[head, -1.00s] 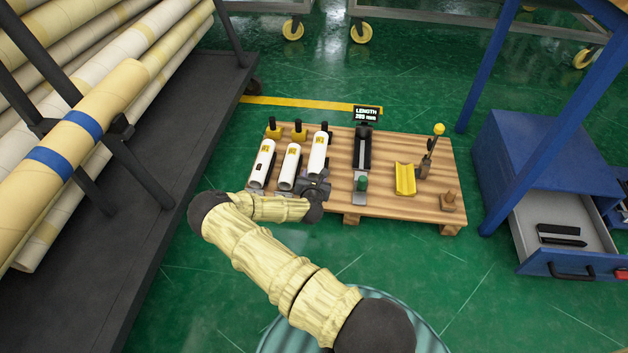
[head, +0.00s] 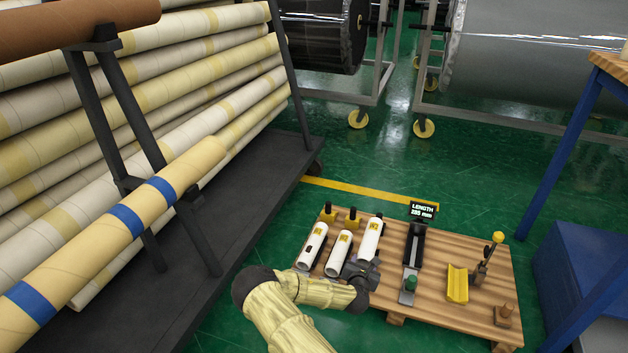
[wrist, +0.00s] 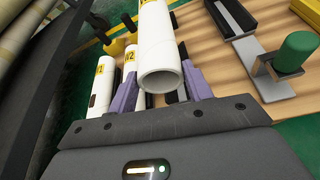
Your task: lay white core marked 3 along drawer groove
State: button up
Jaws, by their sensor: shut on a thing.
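Three white cores with yellow labels lie side by side at the left of a wooden pallet board. My gripper (head: 358,272) is shut on the rightmost core (head: 370,240), near its closer end. In the wrist view this core (wrist: 160,45) sits between the two purple fingers, its open end facing the camera. Its number is not readable. The other cores read 1 (wrist: 103,80) and 2 (wrist: 130,65). I cannot tell whether the held core is clear of the board. The blue drawer cabinet (head: 580,265) shows at the right edge. Its drawer and groove are not in view.
On the board (head: 440,302) stand a black length gauge (head: 414,245) with a green knob, a yellow cradle (head: 457,284), a yellow-topped lever (head: 487,258) and a wooden peg (head: 504,313). A rack of long rolls (head: 130,215) fills the left. Green floor lies behind the board.

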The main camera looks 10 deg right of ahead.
jog(key=s+a+r+n+t+y+p, duration=0.1)
jog(key=s+a+r+n+y+p, duration=0.15)
jog(key=a+r+p, duration=0.8)
jog(key=s+a+r+n+t+y+p, duration=0.15)
jog(key=a+r+n+y+p, duration=0.25)
jog(key=a+r+p, duration=0.65)
jog(key=s+d+r+p, duration=0.1)
jog(key=s+r+p, duration=0.2)
jog(key=r+p, duration=0.8)
jog(key=s+d+r+p, duration=0.1)
jog(key=s+r+p, duration=0.2)
jog(key=r+p, duration=0.8)
jog(key=s+d+r+p, duration=0.1)
jog(key=s+r+p, duration=0.2)
jog(key=r+p, duration=0.9)
jog(key=shift+r+g, duration=0.35)
jog(key=shift+r, duration=0.15)
jog(key=shift+m, duration=0.25)
jog(key=f, duration=0.2)
jog(key=s+f, duration=0.1)
jog(key=f, duration=0.2)
jog(key=shift+s+f, duration=0.25)
jog(key=shift+f, duration=0.1)
